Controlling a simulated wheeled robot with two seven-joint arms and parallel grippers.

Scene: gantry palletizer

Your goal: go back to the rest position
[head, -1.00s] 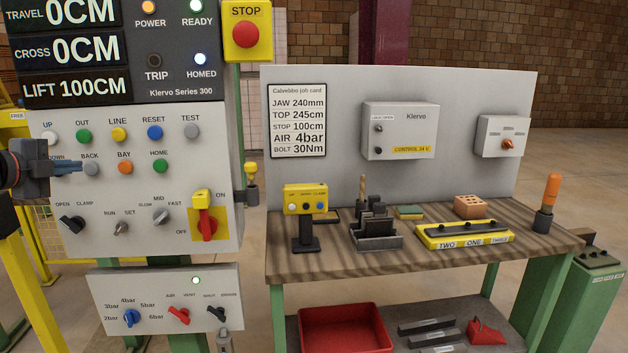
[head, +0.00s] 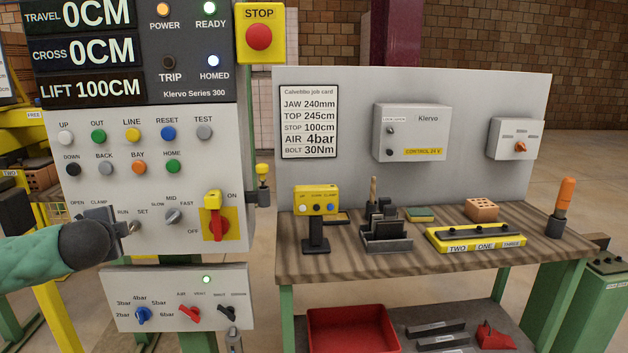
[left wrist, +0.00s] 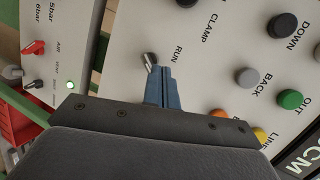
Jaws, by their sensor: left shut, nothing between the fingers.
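My left gripper (head: 125,228) comes in from the left in front of the control panel (head: 190,190). Its blue fingers (left wrist: 159,88) are shut with nothing between them. The fingertips appear beside the metal RUN/SET selector (head: 135,227), which also shows at the tips in the left wrist view (left wrist: 150,62); I cannot tell whether they touch. The gripper hides the OPEN/CLAMP switch in the head view. My right gripper is not in view.
A lower panel with a blue pressure knob (head: 142,315) sits below. The red and yellow ON/OFF switch (head: 217,217) and STOP button (head: 259,38) are to the right. A workbench (head: 375,250) holds a yellow pendant (head: 316,201), a brick and tools.

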